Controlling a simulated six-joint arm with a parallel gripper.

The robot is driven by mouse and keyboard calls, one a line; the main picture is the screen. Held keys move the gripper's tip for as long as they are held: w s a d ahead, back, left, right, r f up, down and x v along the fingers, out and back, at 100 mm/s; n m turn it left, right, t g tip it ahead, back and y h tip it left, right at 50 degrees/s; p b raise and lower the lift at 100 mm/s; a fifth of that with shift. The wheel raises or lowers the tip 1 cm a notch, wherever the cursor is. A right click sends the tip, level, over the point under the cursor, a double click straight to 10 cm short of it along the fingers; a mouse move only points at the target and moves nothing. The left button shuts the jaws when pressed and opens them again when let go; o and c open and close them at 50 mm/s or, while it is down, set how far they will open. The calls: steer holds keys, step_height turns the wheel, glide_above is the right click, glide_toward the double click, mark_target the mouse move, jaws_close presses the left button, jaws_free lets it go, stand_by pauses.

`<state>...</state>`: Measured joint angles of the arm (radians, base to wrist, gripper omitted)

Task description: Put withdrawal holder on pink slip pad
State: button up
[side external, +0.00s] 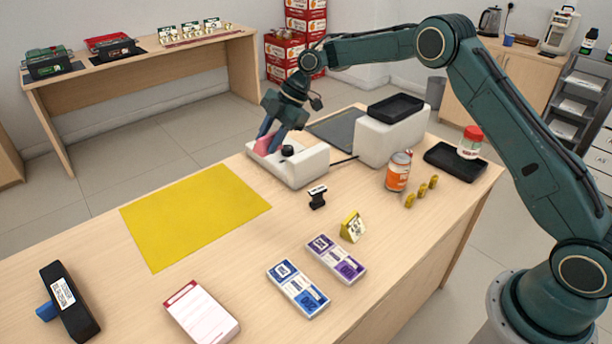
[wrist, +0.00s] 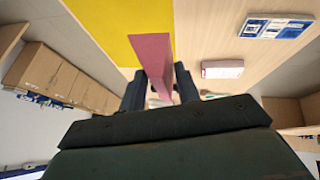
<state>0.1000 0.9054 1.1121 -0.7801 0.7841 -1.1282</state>
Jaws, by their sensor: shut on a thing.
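My gripper (side external: 270,132) is shut on a pink wedge-like piece, which I take to be the withdrawal holder (side external: 266,145); no label on it can be read. In the wrist view the pink holder (wrist: 154,58) stands out between the two dark fingers (wrist: 160,86). In the side view it is at the left end of a white device, and I cannot tell whether it touches it. The pink slip pad (side external: 203,314), white with a pinkish-red header band, lies flat at the front of the counter, well away from my gripper. It also shows in the wrist view (wrist: 222,69).
A white device (side external: 290,171) with a black knob is beside my gripper. A yellow mat (side external: 195,215) lies between it and the pad. A black stamp (side external: 317,197), yellow wedge (side external: 352,228), blue pack (side external: 297,288), purple pack (side external: 335,259) and black box (side external: 70,302) stand around.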

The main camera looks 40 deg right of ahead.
steer(key=s+a+r+n+g, duration=0.1)
steer(key=s+a+n, duration=0.15)
steer(key=a, duration=0.55)
steer(key=s+a+r+n+g, duration=0.15)
steer(key=s+a, duration=0.25)
steer(key=a, duration=0.5)
steer(key=r+n+g, duration=0.1)
steer(key=n+g, duration=0.1)
steer(key=n, duration=0.2)
glide_above(197, 324)
steer(key=d, duration=0.2)
steer(key=f, duration=1.3)
steer(key=w+f, duration=0.1)
steer(key=f, duration=0.5)
steer(key=shift+d+f, duration=0.15)
steer(key=shift+f, duration=0.25)
steer(key=shift+f, duration=0.15)
steer(key=o, duration=1)
steer(key=v, duration=1.2)
steer(key=shift+d, duration=0.1)
